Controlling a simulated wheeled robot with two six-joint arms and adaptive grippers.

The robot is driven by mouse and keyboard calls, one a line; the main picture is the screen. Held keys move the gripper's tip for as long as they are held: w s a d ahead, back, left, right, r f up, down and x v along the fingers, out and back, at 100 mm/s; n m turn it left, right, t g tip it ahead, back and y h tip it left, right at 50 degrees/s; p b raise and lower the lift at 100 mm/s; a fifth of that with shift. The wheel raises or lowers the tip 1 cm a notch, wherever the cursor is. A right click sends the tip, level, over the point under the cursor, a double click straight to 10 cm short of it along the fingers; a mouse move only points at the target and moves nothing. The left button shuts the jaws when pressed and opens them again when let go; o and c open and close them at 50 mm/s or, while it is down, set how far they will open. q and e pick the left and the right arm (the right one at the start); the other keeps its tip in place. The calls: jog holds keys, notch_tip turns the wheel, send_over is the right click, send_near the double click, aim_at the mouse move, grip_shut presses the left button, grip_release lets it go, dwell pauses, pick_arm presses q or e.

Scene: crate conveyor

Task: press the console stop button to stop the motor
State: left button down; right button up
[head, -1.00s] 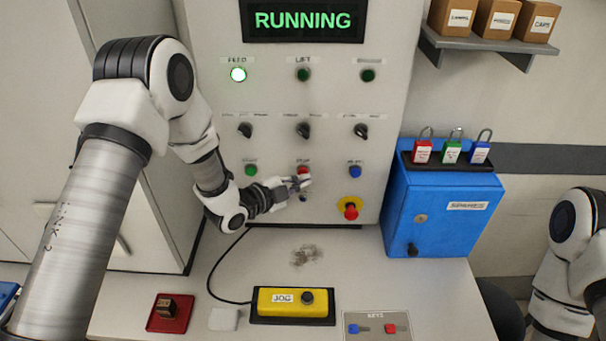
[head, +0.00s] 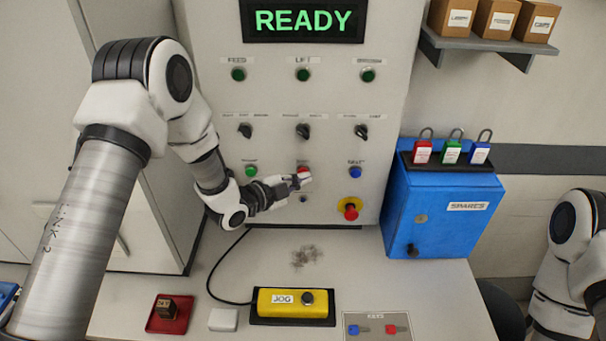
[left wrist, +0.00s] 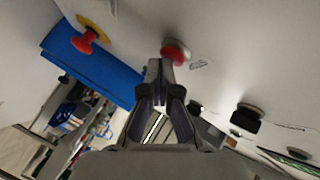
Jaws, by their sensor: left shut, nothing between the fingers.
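The console (head: 330,215) stands upright at the back of the bench. Its display (head: 303,20) reads READY in green. The red stop button (head: 303,169) is in the middle of the lower row, and it also shows in the left wrist view (left wrist: 175,50). My left gripper (head: 302,181) is shut and empty, with its fingertips at the stop button, partly covering it. In the left wrist view the closed fingertips (left wrist: 160,66) overlap the button's lower edge. The feed lamp (head: 238,74) is dark. My right gripper is out of view.
A red emergency button on a yellow plate (head: 350,207) sits lower right of the stop button. A green button (head: 251,170) and a blue button (head: 355,172) flank it. A blue spares box (head: 440,220) stands right. A yellow jog pendant (head: 270,302) lies in front.

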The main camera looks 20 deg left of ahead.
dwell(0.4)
pick_arm(q)
jog(key=shift+s+d, duration=0.2)
jog(key=shift+s, duration=0.6)
jog(key=s, duration=0.2)
jog(key=s+d, duration=0.1)
jog(key=s, duration=0.1)
jog(key=shift+s+d+b, duration=0.2)
jog(key=shift+s+b, duration=0.2)
dwell(0.3)
